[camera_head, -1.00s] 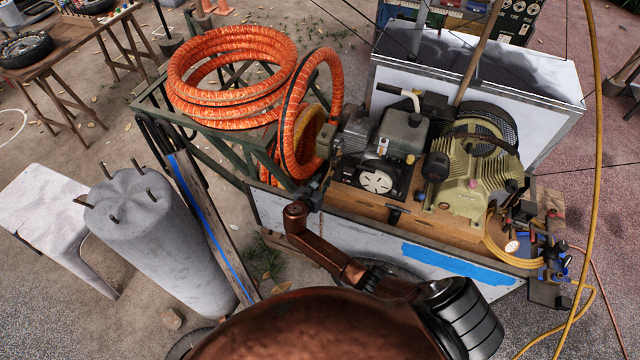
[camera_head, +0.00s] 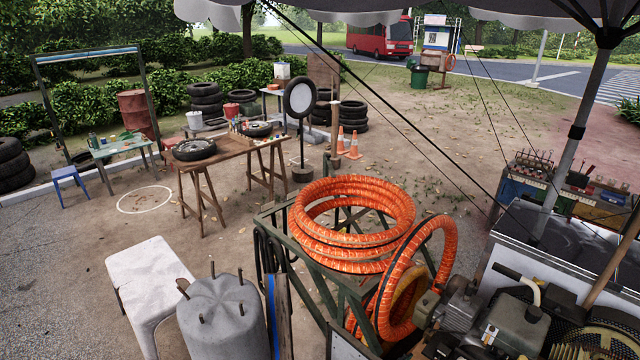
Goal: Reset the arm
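Neither of my grippers nor my arms shows in the camera_head view, so I cannot see their pose. The compressor cart's engine (camera_head: 513,327) is at the lower right, cut off by the bottom edge. A coil of orange hose (camera_head: 352,212) lies on the green metal frame (camera_head: 319,284) left of the engine. Another loop of orange hose (camera_head: 447,245) hangs down beside it.
A wooden table (camera_head: 227,157) holds a tyre. Orange cones (camera_head: 354,146) stand behind. A canopy pole (camera_head: 577,125) rises at right. Open ground lies centre right.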

